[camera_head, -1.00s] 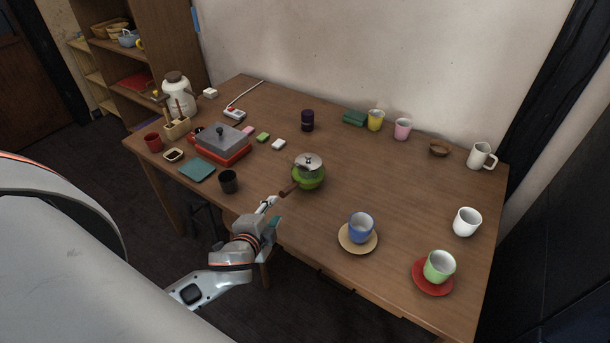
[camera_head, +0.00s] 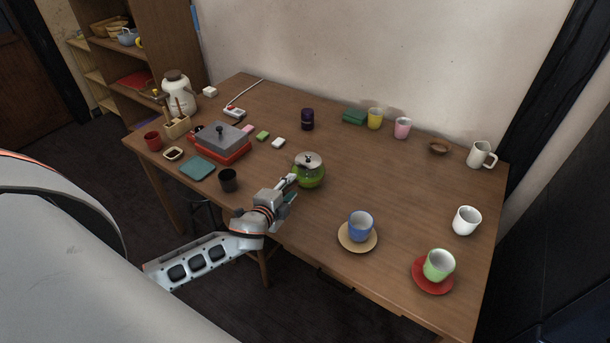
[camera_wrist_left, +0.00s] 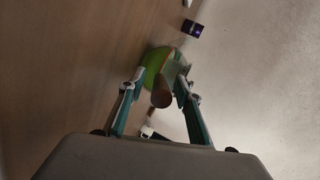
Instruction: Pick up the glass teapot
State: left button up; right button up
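The teapot (camera_head: 310,174) is green and glassy with a silvery lid, upright on the wooden table near its front edge. In the left wrist view the green teapot (camera_wrist_left: 155,65) lies just beyond my fingertips, its brown handle (camera_wrist_left: 161,95) pointing towards the camera. My left gripper (camera_head: 290,187) is at the handle side of the teapot. In the wrist view its two fingers stand apart, one on each side of the handle, with gaps visible. In the head view the gripper hides most of the handle. My right gripper is not in view.
A black cup (camera_head: 228,180) stands left of my left gripper. A blue cup (camera_head: 360,226) on a tan saucer (camera_head: 357,246) stands to the right. A dark purple canister (camera_head: 307,119) is behind the teapot.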

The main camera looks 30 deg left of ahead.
pick_arm(q)
jog(key=shift+w+f, duration=0.1)
jog(key=shift+w, duration=0.15)
grip_shut()
